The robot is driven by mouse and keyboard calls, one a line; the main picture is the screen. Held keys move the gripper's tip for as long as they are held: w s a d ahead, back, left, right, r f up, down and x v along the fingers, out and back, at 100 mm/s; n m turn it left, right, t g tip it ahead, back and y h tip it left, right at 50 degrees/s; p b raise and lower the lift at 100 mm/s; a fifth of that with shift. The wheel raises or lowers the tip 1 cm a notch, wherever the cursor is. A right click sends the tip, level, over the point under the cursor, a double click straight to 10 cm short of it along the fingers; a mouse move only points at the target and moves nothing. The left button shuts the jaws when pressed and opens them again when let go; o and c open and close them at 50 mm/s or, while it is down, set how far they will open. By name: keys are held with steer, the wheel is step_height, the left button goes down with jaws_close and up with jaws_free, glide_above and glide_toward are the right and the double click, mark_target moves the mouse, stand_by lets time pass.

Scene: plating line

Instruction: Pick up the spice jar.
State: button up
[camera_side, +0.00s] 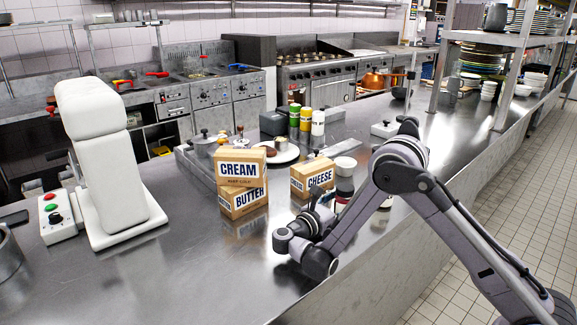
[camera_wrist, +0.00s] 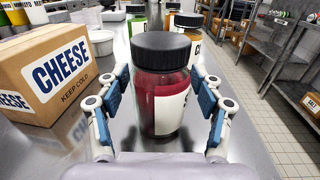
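The spice jar (camera_wrist: 160,100) has a black ribbed lid, dark red contents and a pale label on its right side. It stands upright on the steel counter, close in front of the wrist camera. In the side view the spice jar (camera_side: 344,188) is partly hidden behind my arm. My gripper (camera_wrist: 161,85) is open, with one blue-padded finger on each side of the jar. Narrow gaps show between the pads and the glass, so I see no clear contact.
A cheese carton (camera_wrist: 52,70) stands close left of my gripper. Cream (camera_side: 240,166) and butter (camera_side: 242,201) cartons are stacked further left. Other jars (camera_wrist: 188,24) and a white bowl (camera_wrist: 101,42) stand behind the spice jar.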

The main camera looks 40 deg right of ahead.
steer(key=c, duration=0.8)
steer(key=shift+r, duration=0.1)
